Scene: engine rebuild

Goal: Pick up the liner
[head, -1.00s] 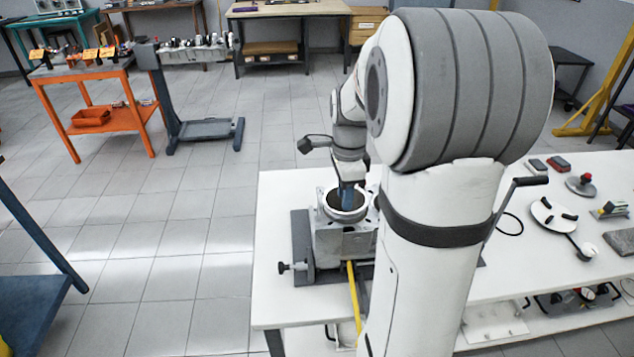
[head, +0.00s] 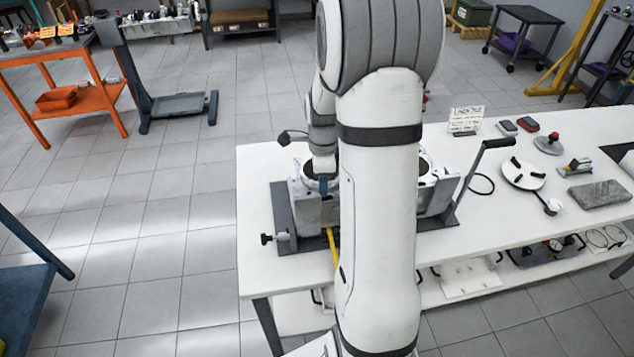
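The grey engine block (head: 307,207) sits in a dark fixture on the white workbench, partly hidden behind my arm. A second round bore (head: 425,168) of the block shows to the right of my arm. My gripper (head: 323,188) points down at the left part of the block, over or in front of a round opening there. Its fingertips are too small and hidden to show whether it is open or shut. I cannot make out the liner as a separate piece.
A crank handle (head: 484,165) rises at the block's right. A round plate with black knobs (head: 523,174), a grey slab (head: 599,193) and small tools lie on the bench's right side. A yellow bar (head: 333,243) hangs at the block's front. The bench's left end is clear.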

